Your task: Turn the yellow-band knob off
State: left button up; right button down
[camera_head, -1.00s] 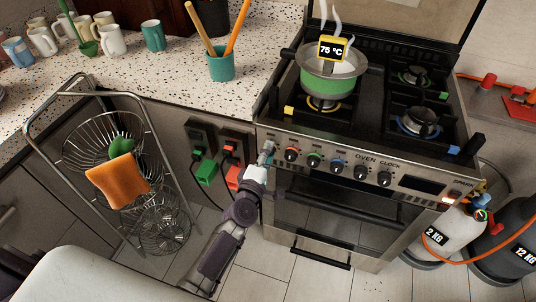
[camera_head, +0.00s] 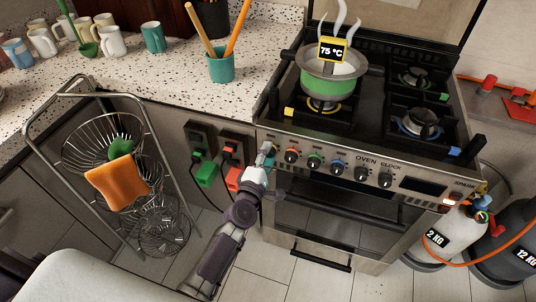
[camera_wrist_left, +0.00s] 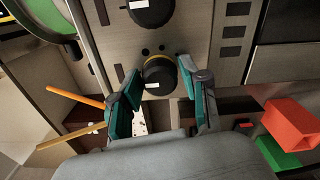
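The yellow-band knob (camera_wrist_left: 160,77) is black with a yellow ring and a white mark, and shows in the left wrist view. In the head view it is mostly hidden by my left gripper (camera_head: 267,152) at the left end of the stove's front panel. In the left wrist view the teal fingers of my left gripper (camera_wrist_left: 161,70) stand apart on both sides of the knob, with gaps showing. A green-banded pot (camera_head: 328,82) steams on the front left burner under a "75 °C" label. My right gripper is not in view.
Other knobs with red (camera_head: 291,156), green (camera_head: 315,161) and blue (camera_head: 338,168) bands line the panel. Plugs and sockets (camera_head: 203,140) are on the cabinet left of the gripper. A wire basket rack (camera_head: 105,140) stands further left; gas cylinders (camera_head: 455,232) stand right.

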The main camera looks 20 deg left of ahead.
pick_arm(q)
jog(key=s, duration=1.2)
jog(key=shift+a, duration=0.25)
jog(key=s+f+m+g, duration=0.3)
jog(key=s+f+m, duration=0.15)
jog(key=f, duration=0.65)
jog(key=s+f+m+g+h, duration=0.1)
jog(key=s+f+m+g, duration=0.3)
jog(key=f, duration=0.6)
jog(key=s+f+m+g, duration=0.2)
jog(key=s+f+m, duration=0.35)
jog(key=f, duration=0.55)
jog(key=s+a+f+m+g, duration=0.2)
jog(key=s+f, duration=0.2)
jog(key=s, duration=0.4)
jog(key=s+a+f+m+g+y+p, duration=0.1)
jog(key=s+a+f+m+g, duration=0.1)
jog(key=s, duration=0.6)
jog(key=s+a+f+m+g, duration=0.2)
jog(key=s+f+m+g, duration=0.2)
jog(key=s+f, duration=0.3)
jog(key=shift+s+y, duration=0.3)
jog(key=shift+s, duration=0.75)
